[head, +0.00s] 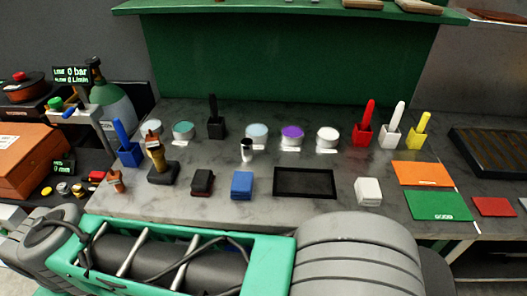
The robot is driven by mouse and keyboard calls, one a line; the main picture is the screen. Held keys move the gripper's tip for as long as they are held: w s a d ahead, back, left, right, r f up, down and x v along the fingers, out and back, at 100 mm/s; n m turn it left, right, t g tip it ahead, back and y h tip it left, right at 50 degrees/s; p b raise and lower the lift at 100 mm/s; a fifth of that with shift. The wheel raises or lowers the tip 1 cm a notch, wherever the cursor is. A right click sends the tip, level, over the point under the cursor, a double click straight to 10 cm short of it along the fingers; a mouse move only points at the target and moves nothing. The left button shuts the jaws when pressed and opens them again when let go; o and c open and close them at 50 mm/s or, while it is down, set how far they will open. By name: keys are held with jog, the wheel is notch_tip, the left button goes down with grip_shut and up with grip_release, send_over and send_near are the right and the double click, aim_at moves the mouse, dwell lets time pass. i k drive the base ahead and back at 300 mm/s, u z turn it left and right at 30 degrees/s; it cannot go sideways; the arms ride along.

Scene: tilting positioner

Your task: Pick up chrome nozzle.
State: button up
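A small shiny cylinder (246,151), silvery with a dark top, stands upright near the middle of the grey stone-like worktop (225,207). It looks like the chrome nozzle, though it is small in the picture. It stands in front of a light-blue-topped round tin and behind the gap between a blue block and a black tray. Nothing touches it that I can see. My gripper is not in view; only large green and grey parts of my own body show along the bottom.
Round tins (292,136) and coloured holders (364,128) line the back. A blue block (242,185), black tray (304,182) and white block (368,191) lie in front. A brown-and-gold tool on a black base (163,173) stands left. Orange (422,174) and green (437,205) mats lie right.

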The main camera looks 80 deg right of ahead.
aim_at(246, 143)
jog(key=z, duration=2.4)
